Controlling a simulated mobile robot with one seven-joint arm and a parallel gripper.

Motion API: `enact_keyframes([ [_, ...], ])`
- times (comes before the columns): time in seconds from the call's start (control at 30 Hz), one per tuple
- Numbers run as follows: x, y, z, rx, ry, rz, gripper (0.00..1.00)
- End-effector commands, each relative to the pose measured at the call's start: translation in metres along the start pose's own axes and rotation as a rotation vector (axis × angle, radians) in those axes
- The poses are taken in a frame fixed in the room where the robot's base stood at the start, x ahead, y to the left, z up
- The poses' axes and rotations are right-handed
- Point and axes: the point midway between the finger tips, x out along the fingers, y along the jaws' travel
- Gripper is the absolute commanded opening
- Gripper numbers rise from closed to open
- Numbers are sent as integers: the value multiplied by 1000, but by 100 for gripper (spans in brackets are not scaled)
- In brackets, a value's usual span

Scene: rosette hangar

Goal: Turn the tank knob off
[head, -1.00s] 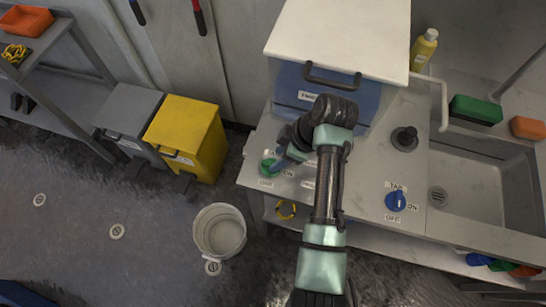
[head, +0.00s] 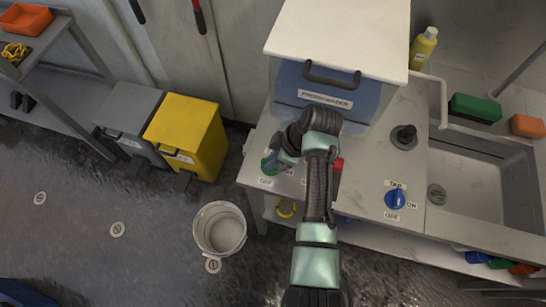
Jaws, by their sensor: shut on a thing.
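A green knob (head: 269,164) sits on the counter's left front corner, with an OFF label (head: 265,182) just in front of it. I take it to be the tank knob; its own name label is not readable. My gripper (head: 278,162) is at this knob, reaching in from the right, and is shut on it. The fingers and wrist hide part of the knob, so its pointing direction is hard to tell. Behind stands the blue freshwater tank (head: 292,84) with a white lid (head: 340,35).
A blue tap knob (head: 395,199) with ON and OFF labels is on the counter at right, beside the sink (head: 470,180). A red knob (head: 339,164) shows partly behind my arm. A white bucket (head: 220,230) and yellow bin (head: 184,137) stand on the floor at left.

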Motion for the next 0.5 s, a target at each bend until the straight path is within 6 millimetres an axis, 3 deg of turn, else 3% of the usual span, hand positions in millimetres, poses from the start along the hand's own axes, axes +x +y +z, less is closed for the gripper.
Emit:
enact_keyframes([
  [0.5, -2, -1, -1, 72, 1, 30, 0],
])
